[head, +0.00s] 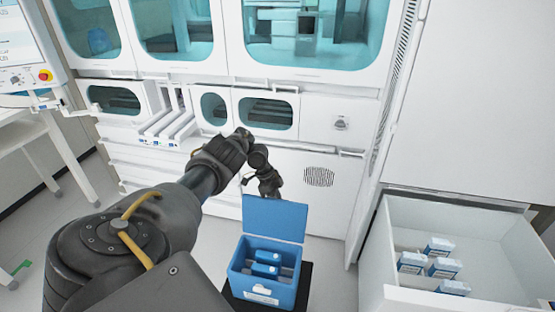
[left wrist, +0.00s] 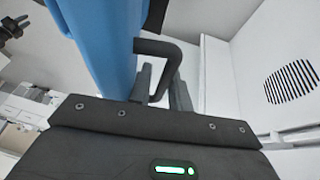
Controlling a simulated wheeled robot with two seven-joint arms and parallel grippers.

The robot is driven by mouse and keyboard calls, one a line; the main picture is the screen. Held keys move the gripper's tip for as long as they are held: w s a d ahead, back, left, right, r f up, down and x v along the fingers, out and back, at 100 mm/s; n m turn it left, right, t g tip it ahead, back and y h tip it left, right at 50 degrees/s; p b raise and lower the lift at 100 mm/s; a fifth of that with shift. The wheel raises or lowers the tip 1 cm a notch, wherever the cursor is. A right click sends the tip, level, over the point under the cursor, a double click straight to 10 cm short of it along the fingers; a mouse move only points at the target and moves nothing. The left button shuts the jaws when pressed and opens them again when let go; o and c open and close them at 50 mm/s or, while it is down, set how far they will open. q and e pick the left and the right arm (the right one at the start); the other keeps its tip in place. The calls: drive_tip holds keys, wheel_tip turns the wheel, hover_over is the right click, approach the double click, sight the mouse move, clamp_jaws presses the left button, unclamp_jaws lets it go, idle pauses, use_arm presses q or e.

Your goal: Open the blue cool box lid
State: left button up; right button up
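The blue cool box (head: 264,288) stands low in the middle of the head view. Its blue lid (head: 274,218) is raised and stands upright at the back of the box. Blue packs (head: 266,257) show inside. My left gripper (head: 270,188) is behind the lid's top edge, its fingertips hidden there. In the left wrist view, the lid (left wrist: 105,40) is a large blue panel with a dark handle (left wrist: 172,52). The left gripper's fingers (left wrist: 163,92) are on both sides of the handle and look closed on it.
An open white drawer (head: 480,245) with several small white-and-blue boxes (head: 440,268) is on the right. A white cabinet (head: 310,125) with teal windows stands behind the cool box. The box rests on a dark base (head: 304,285). Floor left of it is clear.

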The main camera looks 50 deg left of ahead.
use_arm(q)
drive_tip(key=p+v, duration=0.5)
drive_tip(key=v, duration=0.6)
drive_tip(key=shift+f, duration=0.1)
idle(0.4)
